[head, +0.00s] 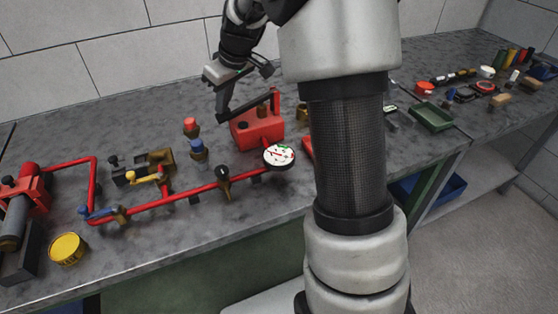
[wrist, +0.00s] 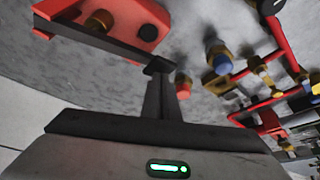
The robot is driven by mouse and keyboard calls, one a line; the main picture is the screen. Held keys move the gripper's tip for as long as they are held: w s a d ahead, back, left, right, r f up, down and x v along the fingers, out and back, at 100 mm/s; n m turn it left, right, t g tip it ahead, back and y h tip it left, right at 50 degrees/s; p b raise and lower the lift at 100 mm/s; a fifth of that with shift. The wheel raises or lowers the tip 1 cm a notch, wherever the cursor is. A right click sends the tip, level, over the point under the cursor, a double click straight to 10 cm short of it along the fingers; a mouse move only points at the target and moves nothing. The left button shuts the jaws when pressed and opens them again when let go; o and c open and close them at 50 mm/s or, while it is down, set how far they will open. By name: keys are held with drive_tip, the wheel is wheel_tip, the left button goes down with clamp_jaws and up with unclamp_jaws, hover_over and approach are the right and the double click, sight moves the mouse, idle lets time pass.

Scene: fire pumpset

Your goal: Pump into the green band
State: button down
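The red hand pump (head: 257,127) stands on the grey bench, with a dark lever (head: 250,104) sloping from its upper right down to the left. My gripper (head: 222,117) points down at the lever's free end. In the wrist view the fingers (wrist: 161,72) look shut together and meet the end of the lever (wrist: 105,41); I cannot tell whether they clasp it or only touch it. The red pump body (wrist: 125,18) is at the upper left there. The round white gauge (head: 279,156) has green and red marks; its needle is too small to read.
A red pipe line (head: 160,200) with valves runs left from the gauge. A red and a blue fitting (head: 198,150) stand left of the pump. A yellow tin (head: 67,248) is near the front edge. A green tray (head: 432,116) is at the right. My arm hides the bench middle.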

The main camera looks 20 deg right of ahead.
drive_tip(key=shift+a+f, duration=0.1)
drive_tip(key=shift+f, duration=0.55)
drive_tip(key=shift+r, duration=0.1)
drive_tip(key=shift+r+p, duration=1.8)
drive_tip(key=shift+r, duration=1.1)
drive_tip(key=shift+f, duration=0.1)
drive_tip(key=shift+f+b, duration=2.35)
drive_tip(key=shift+f, duration=0.6)
drive_tip(key=shift+r+p, duration=2.1)
drive_tip(key=shift+r, duration=0.9)
